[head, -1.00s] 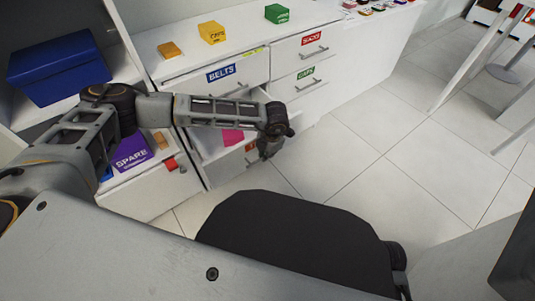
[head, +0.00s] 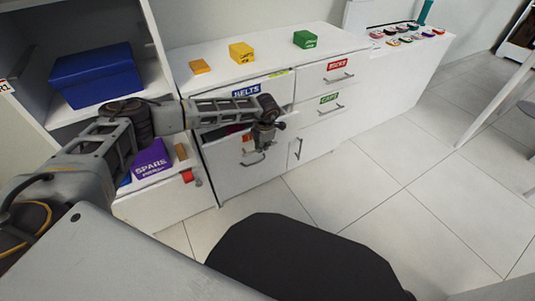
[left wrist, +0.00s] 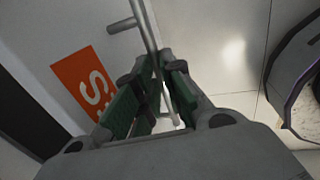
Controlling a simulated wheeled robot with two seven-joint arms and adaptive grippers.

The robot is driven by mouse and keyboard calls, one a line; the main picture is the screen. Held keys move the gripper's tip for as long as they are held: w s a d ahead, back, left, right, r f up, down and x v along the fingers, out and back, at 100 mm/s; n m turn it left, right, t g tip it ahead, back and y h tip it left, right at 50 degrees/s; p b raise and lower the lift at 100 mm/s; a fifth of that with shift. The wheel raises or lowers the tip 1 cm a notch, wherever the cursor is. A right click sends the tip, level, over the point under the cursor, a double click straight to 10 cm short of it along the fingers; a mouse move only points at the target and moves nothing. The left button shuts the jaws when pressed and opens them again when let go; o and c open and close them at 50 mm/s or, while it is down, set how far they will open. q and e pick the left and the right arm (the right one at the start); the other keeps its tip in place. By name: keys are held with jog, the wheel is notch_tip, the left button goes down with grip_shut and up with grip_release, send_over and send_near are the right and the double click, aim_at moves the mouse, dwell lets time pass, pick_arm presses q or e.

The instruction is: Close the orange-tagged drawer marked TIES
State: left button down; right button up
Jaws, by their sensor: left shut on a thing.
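The orange-tagged drawer (head: 240,172) is in the white unit, below the BELTS drawer (head: 225,92). It stands partly open, with a dark gap showing above its front. Its orange tag (head: 247,138) is mostly hidden by my left gripper (head: 267,140) in the head view. In the left wrist view the tag (left wrist: 88,85) shows large, with an S readable. The drawer's metal bar handle (left wrist: 146,28) runs between the green-padded fingers of my left gripper (left wrist: 155,105), which is shut on it. My right gripper is not in view.
The purple SPARE box (head: 152,160) sits in a low compartment left of the drawer, beside my forearm. A blue box (head: 97,75) is on a shelf. Small yellow (head: 241,52) and green (head: 305,39) boxes stand on the unit. The tiled floor (head: 350,180) in front is clear.

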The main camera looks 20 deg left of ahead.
pick_arm(q)
jog(key=shift+w+a, duration=0.35)
jog(key=shift+a, duration=0.15)
jog(key=c, duration=1.5)
grip_release()
jog(key=shift+s+d+r, duration=0.25)
jog(key=shift+d+r, duration=0.05)
jog(key=shift+r, duration=1.65)
jog(key=shift+s+d+r, duration=0.2)
jog(key=shift+d+r, duration=0.15)
jog(key=shift+r, duration=1.6)
jog(key=shift+s+d+r, duration=0.25)
jog(key=shift+d+r, duration=0.05)
jog(key=shift+r, duration=1.65)
